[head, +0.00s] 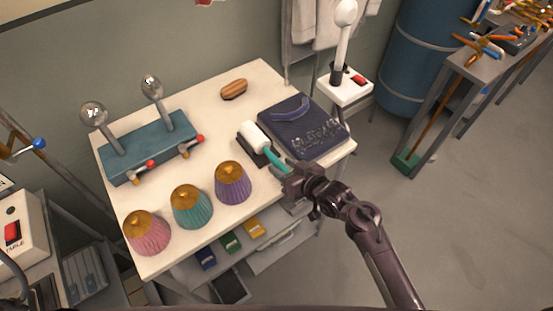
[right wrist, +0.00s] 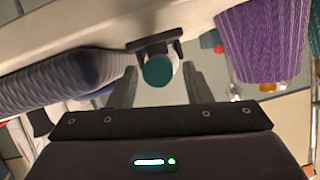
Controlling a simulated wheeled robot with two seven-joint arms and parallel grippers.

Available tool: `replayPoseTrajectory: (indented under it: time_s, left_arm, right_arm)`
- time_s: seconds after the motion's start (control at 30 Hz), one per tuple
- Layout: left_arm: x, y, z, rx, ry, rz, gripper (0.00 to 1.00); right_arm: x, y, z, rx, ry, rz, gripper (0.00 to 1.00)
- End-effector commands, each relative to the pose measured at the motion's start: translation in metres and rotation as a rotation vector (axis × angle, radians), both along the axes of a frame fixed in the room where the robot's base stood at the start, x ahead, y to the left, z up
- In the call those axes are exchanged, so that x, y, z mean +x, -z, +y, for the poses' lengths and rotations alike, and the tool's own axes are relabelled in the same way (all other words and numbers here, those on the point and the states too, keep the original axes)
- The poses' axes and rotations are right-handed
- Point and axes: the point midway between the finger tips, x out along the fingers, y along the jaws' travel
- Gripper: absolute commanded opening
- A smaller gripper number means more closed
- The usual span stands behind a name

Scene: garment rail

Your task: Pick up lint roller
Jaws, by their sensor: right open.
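The lint roller has a white head (head: 254,136) and a teal handle (head: 278,161). It lies on a small dark stand (head: 246,153) near the right edge of the white table. My right gripper (head: 290,172) is at the handle's end. In the right wrist view the round teal end of the handle (right wrist: 158,71) shows between my open right fingers (right wrist: 157,88), just ahead of them. I cannot tell whether either finger touches it. My left gripper is not in view.
A dark folded garment (head: 302,128) lies right of the roller. A purple fluted pot (head: 233,183) stands close left, seen also in the right wrist view (right wrist: 265,42). Teal (head: 191,207) and pink (head: 147,233) ones follow. A wooden brush (head: 234,90) lies at the back. The white tabletop (head: 215,130) has bare room mid-table.

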Motion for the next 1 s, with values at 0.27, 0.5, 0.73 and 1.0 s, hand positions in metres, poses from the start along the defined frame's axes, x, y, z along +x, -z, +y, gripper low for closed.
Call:
replayPoseTrajectory:
  time_s: [0.27, 0.5, 0.73, 1.0]
  left_arm:
    - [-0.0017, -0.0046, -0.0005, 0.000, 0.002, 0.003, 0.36]
    - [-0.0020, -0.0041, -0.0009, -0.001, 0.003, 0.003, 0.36]
    - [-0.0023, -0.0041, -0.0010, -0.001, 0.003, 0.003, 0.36]
    - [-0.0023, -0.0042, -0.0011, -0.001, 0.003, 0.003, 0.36]
  right_arm:
    - [0.0146, 0.0083, 0.0133, -0.002, -0.002, 0.000, 0.45]
    - [0.0146, 0.0086, 0.0129, -0.002, -0.001, 0.000, 0.38]
    - [0.0146, 0.0086, 0.0128, -0.002, -0.001, 0.001, 0.08]
    - [0.0147, 0.0081, 0.0128, -0.002, -0.001, 0.000, 0.00]
